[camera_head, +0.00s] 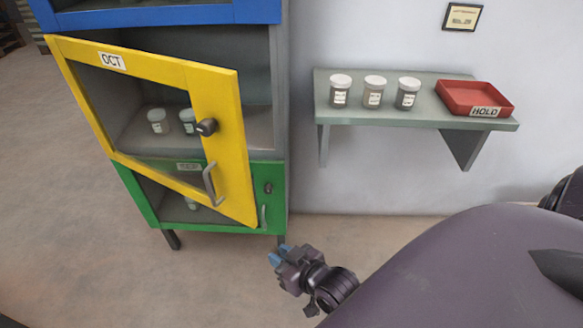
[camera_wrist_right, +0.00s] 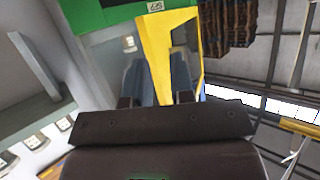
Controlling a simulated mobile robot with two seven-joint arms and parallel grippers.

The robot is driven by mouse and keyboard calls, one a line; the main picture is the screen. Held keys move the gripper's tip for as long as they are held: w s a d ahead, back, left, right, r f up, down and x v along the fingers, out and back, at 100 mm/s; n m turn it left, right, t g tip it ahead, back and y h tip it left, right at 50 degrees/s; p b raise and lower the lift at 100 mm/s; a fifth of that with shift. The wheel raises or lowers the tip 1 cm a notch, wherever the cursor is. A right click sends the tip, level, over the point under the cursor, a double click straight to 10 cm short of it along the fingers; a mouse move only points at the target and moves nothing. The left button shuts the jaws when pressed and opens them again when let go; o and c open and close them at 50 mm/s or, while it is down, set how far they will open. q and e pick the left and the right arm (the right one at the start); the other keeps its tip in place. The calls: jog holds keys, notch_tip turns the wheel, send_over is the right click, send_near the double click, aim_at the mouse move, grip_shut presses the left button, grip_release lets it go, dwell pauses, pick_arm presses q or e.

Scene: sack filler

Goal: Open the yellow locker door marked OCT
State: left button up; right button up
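The yellow locker door (camera_head: 222,140) marked OCT (camera_head: 112,61) stands partly open, its handle side swung out from the cabinet. It has a dark knob (camera_head: 207,127) and a grey handle (camera_head: 210,185) on its right side. My right gripper (camera_head: 280,256) is below and to the right of the door, apart from the handle. In the right wrist view its two blue fingers (camera_wrist_right: 160,80) are apart with nothing held between them, and the yellow door (camera_wrist_right: 158,50) shows beyond. My left gripper is not in view.
Jars (camera_head: 158,121) stand inside the yellow locker. A closed green door (camera_head: 270,210) is below, a blue locker (camera_head: 160,16) above. A wall shelf (camera_head: 445,122) at right holds jars (camera_head: 374,92) and a red HOLD tray (camera_head: 455,98). The floor (camera_head: 90,240) before the cabinet is clear.

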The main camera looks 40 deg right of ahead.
jog(key=shift+s+d+f, duration=0.4)
jog(key=shift+s+d, duration=0.1)
jog(key=shift+s, duration=0.05)
